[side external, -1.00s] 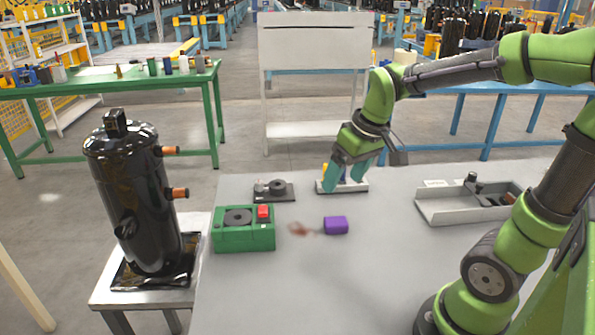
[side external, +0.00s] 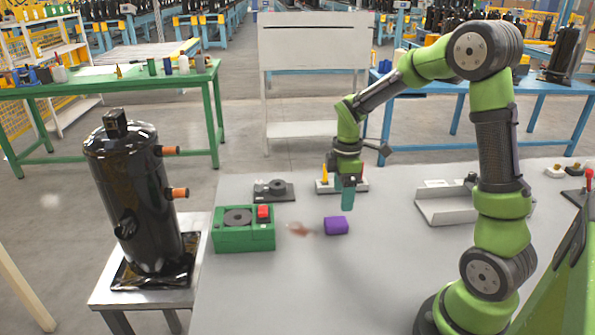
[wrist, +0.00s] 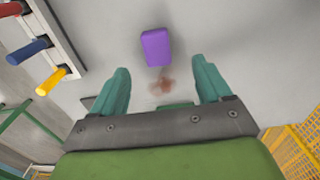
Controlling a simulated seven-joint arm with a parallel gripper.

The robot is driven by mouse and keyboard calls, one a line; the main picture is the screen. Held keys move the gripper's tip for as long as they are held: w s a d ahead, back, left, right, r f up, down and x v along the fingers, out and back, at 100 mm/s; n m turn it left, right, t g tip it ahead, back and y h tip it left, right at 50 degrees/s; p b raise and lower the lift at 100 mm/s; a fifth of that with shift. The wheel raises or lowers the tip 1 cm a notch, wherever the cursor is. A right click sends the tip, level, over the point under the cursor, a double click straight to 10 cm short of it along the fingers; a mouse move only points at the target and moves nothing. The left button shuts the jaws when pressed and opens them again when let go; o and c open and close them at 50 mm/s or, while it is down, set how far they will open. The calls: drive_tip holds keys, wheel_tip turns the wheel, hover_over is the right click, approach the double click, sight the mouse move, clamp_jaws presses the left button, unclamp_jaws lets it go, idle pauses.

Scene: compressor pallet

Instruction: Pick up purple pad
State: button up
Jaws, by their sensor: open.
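The purple pad (side external: 336,225) is a small block lying on the grey table, with a reddish-brown smear just to its left in the side view. My gripper (side external: 347,208) points down above the table, a little behind and above the pad. In the wrist view the pad (wrist: 156,47) lies ahead of my open gripper (wrist: 160,80), roughly centred between the two teal fingers and beyond their tips. The fingers are apart with nothing between them but the table and the smear. The pad is fully visible there and not touched.
A green box with a red button (side external: 244,229) stands left of the pad. Behind are a grey fixture (side external: 274,191) and a white rack (side external: 360,186) with coloured handles, close to my gripper. A grey tray (side external: 450,207) lies right. The table front is clear.

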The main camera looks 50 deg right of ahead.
sight(336, 220)
wheel_tip(336, 220, down, 4)
drive_tip(key=shift+r, duration=0.25)
drive_tip(key=shift+w+f, duration=0.2)
drive_tip(key=shift+f, duration=0.7)
drive_tip(key=shift+w+f, duration=0.2)
drive_tip(key=shift+f, duration=0.7)
drive_tip(key=shift+w+f, duration=0.2)
drive_tip(key=shift+f, duration=0.7)
drive_tip(key=shift+c, duration=0.2)
drive_tip(key=c, duration=1.1)
drive_tip(key=shift+r, duration=0.1)
